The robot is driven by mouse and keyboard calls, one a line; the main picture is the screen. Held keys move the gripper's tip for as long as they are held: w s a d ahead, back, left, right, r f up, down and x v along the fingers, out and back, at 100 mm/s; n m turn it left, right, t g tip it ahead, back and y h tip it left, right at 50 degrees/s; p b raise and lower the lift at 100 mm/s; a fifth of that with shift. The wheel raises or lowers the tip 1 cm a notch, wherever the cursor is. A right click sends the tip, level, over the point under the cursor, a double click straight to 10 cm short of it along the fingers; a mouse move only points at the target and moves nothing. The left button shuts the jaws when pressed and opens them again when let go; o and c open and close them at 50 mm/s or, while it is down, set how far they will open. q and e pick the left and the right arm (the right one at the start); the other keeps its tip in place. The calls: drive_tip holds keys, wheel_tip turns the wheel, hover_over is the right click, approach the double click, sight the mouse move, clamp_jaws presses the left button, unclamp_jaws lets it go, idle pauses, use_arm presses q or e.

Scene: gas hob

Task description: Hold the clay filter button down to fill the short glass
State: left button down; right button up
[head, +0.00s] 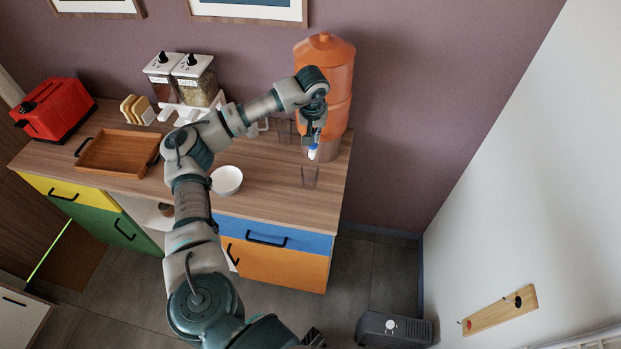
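The orange clay filter (341,75) stands at the back right of the wooden counter, partly hidden by my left arm. My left gripper (312,140) points down in front of it, at a small white and blue part that looks like its tap and button (312,152). Whether the fingers touch or press the button, and how far they are apart, is too small to tell. A clear glass (309,177) stands on the counter just below the tap; its fill level cannot be made out. A dark part at the bottom edge (313,339) seems to be my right gripper, mostly cut off.
A white bowl (227,180) stands left of the glass. Other clear glasses (285,130) stand behind my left arm. Cereal dispensers (195,80), toast in a rack (138,109), a wooden tray (115,152) and a red toaster (55,108) are farther left.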

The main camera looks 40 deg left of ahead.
use_arm(q)
drive_tip(key=shift+a+f, duration=0.6)
drive_tip(key=shift+f, duration=0.25)
drive_tip(key=shift+d+f+b, duration=0.45)
drive_tip(key=shift+b, duration=0.1)
drive_tip(key=shift+f, duration=0.1)
drive_tip(key=shift+a, duration=0.25)
idle(5.0)
drive_tip(key=p+v, duration=0.3)
drive_tip(key=shift+w+a, duration=0.1)
drive_tip(key=shift+w, duration=0.1)
drive_tip(key=shift+r, duration=0.3)
drive_tip(key=p+v, duration=0.4)
drive_tip(key=shift+w+a+r, duration=0.2)
drive_tip(key=shift+w+r, duration=0.1)
drive_tip(key=shift+w, duration=0.1)
